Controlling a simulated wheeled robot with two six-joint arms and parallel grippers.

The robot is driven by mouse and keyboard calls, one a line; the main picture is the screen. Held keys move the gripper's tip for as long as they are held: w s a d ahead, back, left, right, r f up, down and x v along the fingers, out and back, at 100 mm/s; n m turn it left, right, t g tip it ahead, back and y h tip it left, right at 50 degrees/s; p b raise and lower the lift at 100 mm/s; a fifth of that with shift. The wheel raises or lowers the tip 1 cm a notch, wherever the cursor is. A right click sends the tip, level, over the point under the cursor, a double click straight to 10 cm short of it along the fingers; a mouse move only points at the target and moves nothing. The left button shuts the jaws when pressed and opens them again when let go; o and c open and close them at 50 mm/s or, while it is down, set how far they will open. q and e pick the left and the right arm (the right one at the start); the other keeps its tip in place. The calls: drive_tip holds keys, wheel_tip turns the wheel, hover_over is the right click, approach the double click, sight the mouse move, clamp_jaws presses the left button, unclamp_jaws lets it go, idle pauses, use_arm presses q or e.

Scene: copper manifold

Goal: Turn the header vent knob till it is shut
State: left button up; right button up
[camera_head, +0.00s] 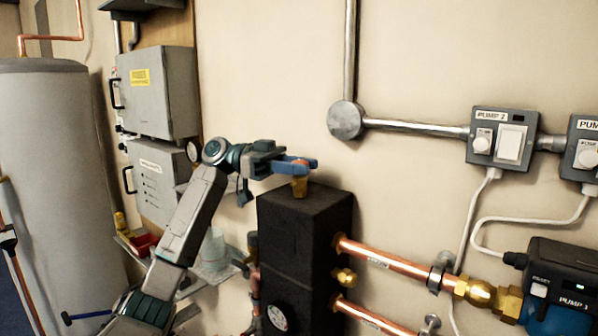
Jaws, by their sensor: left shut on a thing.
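The header vent (300,186) is a small brass fitting standing on top of the black header block (305,210). Its knob is mostly hidden between the blue fingers of my left gripper (301,165), with a bit of copper-orange showing there. My left gripper reaches in from the left, above the block, and is shut on the knob. How far the knob is turned cannot be seen. My right gripper is not in view.
Copper pipes (385,262) run right from the block to a black pump (560,285). A switch box (503,138) and metal conduit are on the wall. Grey cabinets (158,92) and a tall tank (50,180) stand left. The wall above the block is clear.

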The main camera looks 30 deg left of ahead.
use_arm(q)
drive_tip(key=m+g, duration=0.1)
drive_tip(key=g, duration=0.1)
drive_tip(key=shift+m+g, duration=0.4)
drive_tip(key=m+g, duration=0.1)
drive_tip(key=g, duration=0.1)
drive_tip(key=shift+m+g, duration=1.2)
drive_tip(key=shift+g, duration=0.5)
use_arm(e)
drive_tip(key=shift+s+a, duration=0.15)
use_arm(q)
drive_tip(key=shift+y, duration=0.3)
drive_tip(key=shift+g, duration=0.3)
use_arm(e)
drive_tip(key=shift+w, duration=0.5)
use_arm(q)
drive_tip(key=o, duration=0.9)
drive_tip(key=shift+o, duration=0.2)
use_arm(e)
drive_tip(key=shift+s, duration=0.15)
